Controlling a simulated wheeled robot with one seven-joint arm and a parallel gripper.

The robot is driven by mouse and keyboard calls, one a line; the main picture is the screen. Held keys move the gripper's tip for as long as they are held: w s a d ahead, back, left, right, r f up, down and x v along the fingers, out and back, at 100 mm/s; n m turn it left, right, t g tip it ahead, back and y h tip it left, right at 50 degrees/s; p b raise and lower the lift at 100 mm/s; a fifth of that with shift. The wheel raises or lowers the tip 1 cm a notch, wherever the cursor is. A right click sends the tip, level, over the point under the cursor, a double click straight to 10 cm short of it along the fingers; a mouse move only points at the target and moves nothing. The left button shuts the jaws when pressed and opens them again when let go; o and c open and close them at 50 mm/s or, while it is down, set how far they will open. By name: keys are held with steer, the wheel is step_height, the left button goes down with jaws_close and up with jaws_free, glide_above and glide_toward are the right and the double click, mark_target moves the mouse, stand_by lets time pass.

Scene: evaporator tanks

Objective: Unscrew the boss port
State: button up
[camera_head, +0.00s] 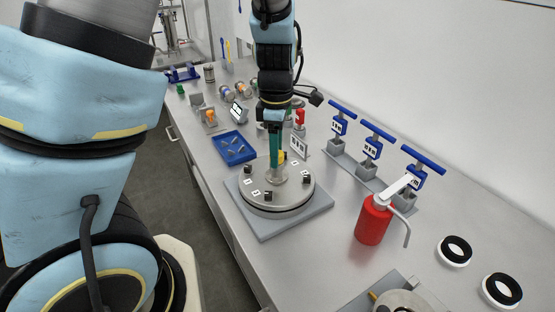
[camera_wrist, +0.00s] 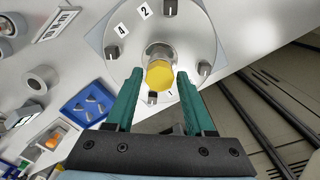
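A round grey metal lid (camera_head: 252,197) lies on a square grey plate (camera_head: 294,222) on the bench. At its middle stands a short metal port (camera_head: 277,175) with a yellow hexagonal top (camera_wrist: 159,74); I take this to be the boss port. Black clamps and numbered labels ring the lid. My gripper (camera_head: 276,163) points down over the middle of the lid. In the wrist view its two green fingers (camera_wrist: 154,68) are spread, one on each side of the yellow top, with visible gaps. The fingers partly hide the yellow top in the head view.
A blue tray (camera_head: 234,147) with small metal parts is beside the plate. A red canister (camera_head: 373,222) stands at the right, near blue-handled valves (camera_head: 372,147). Black-and-white rings (camera_head: 454,251) lie at the front right. Bare bench separates the plate and canister.

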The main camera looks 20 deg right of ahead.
steer(key=m, duration=0.4)
steer(key=shift+b, duration=0.35)
steer(key=m, duration=0.3)
steer(key=shift+w+m+b, duration=0.1)
steer(key=shift+m+b, duration=0.2)
steer(key=m, duration=0.3)
steer(key=shift+m, duration=0.3)
steer(key=m, duration=0.4)
steer(key=shift+b, duration=0.35)
steer(key=m, duration=0.5)
steer(key=m+p, duration=0.1)
steer(key=m, duration=0.2)
steer(key=shift+r, duration=0.1)
steer(key=m+p, duration=0.1)
steer(key=m, duration=0.2)
steer(key=shift+m, duration=0.3)
steer(key=m, duration=0.4)
steer(key=shift+d, duration=0.1)
